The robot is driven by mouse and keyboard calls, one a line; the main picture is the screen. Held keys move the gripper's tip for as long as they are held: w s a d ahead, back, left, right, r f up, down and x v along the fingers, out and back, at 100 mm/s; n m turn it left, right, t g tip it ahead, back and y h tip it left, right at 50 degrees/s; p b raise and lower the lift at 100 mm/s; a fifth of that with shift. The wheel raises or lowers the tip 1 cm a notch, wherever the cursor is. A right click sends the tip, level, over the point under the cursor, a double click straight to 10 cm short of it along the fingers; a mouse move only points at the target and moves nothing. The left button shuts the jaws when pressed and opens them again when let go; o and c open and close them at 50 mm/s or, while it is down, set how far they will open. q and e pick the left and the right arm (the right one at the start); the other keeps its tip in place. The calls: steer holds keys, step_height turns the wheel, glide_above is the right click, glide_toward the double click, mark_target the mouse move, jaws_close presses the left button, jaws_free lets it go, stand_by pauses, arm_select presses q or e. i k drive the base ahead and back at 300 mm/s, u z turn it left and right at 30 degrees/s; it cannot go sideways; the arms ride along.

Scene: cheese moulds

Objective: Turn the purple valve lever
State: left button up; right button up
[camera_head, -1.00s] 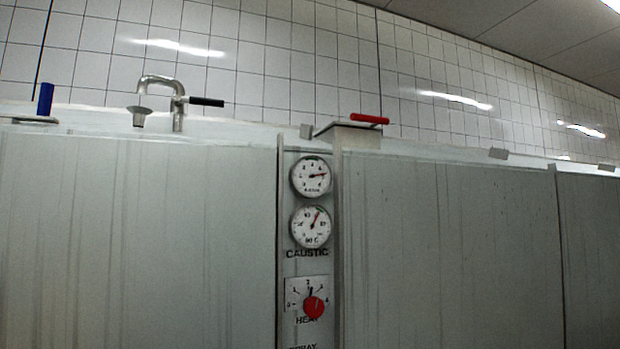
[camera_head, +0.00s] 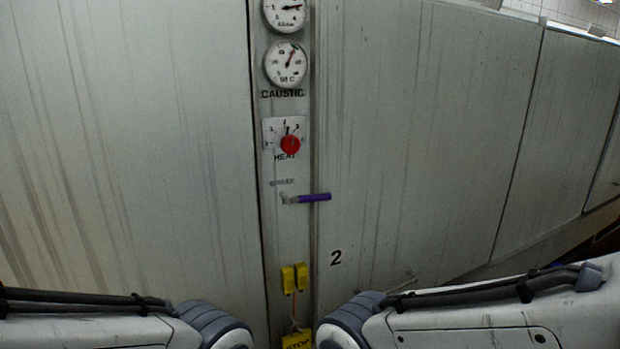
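The purple valve lever (camera_head: 313,198) sticks out to the right, nearly level, from a small metal stem on the narrow control strip. It sits under the faded label SPRAY, below the red heat knob (camera_head: 290,145). Parts of both my arms show at the bottom left and bottom right, well below the lever and apart from it. Neither gripper is in the picture. Nothing hides the lever.
Two round gauges (camera_head: 286,65) are above the knob. Flat grey panels (camera_head: 420,120) flank the strip. The space before the lever is clear.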

mark_target(285, 199)
steer(key=k, duration=0.45)
steer(key=z, duration=1)
steer(key=i, duration=0.7)
steer(key=u, duration=1.05)
